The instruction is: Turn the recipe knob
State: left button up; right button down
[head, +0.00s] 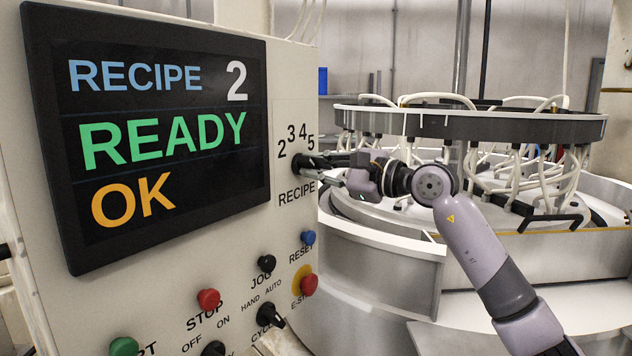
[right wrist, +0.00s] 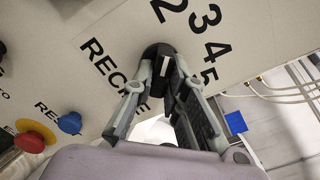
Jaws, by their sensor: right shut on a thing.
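The recipe knob (head: 300,163) is a black rotary knob on the right side of the pale control panel, above the word RECIPE and beside the numerals 2, 3, 4 and 5. My right gripper (head: 318,167) reaches it from the right and is shut on it, hiding much of it in the head view. In the right wrist view, the knob (right wrist: 156,52) sits between the fingers of the gripper (right wrist: 154,82), with a white mark on its grip. The display (head: 160,130) reads RECIPE 2, READY and OK. My left gripper is not in view.
Below are a blue reset button (head: 308,237), a red emergency stop (head: 309,284) on yellow, a black jog button (head: 267,263), a red stop button (head: 208,299) and black selectors. A large round lapping machine (head: 480,125) with white hoses stands behind my right arm.

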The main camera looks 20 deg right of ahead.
jog(key=shift+n+b, duration=0.65)
jog(key=shift+n, duration=0.45)
jog(key=c, duration=1.6)
grip_release()
jog(key=shift+d, duration=0.1)
jog(key=v, duration=1.2)
jog(key=shift+r, duration=0.1)
